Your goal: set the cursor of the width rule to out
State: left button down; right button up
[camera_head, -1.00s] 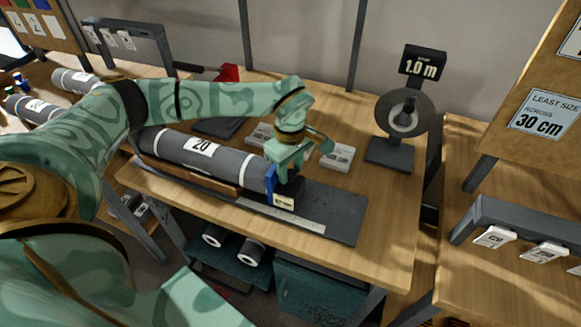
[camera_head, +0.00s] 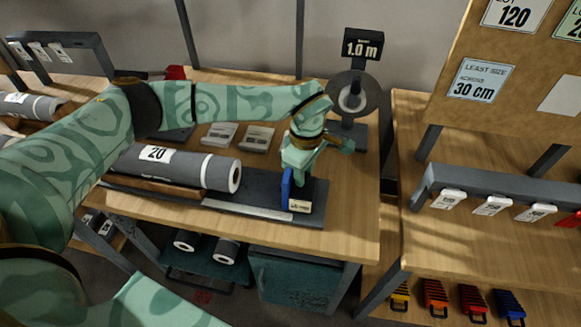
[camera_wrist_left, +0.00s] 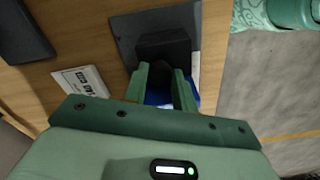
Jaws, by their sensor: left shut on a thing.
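The width rule (camera_head: 248,210) is a dark flat board with a pale scale strip along its front edge. Its cursor (camera_head: 298,194), a dark block with a blue plate and a small label, stands near the rule's right end. My left gripper (camera_head: 294,172) is above the cursor and shut on it. In the left wrist view the fingers (camera_wrist_left: 162,90) close around the cursor's blue part (camera_wrist_left: 158,99). A grey roll (camera_head: 190,169) labelled 20 lies left of the cursor, with a clear gap between its white end and the blue plate. My right gripper is not in view.
A stand with a 1.0 m sign (camera_head: 362,46) and dial is behind my gripper. Two pale cards (camera_head: 238,136) lie behind the roll. A hook rail (camera_head: 490,190) with tags stands on the right bench. Bare tabletop (camera_head: 350,205) lies right of the rule.

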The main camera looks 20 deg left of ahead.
pick_arm(q)
jog(key=c, duration=1.1)
grip_release()
jog(key=shift+c, duration=0.2)
jog(key=shift+r, duration=0.1)
notch_tip(320, 180, up, 16)
jog(key=p, duration=0.2)
jog(key=shift+p, duration=0.4)
jog(key=shift+r, duration=0.1)
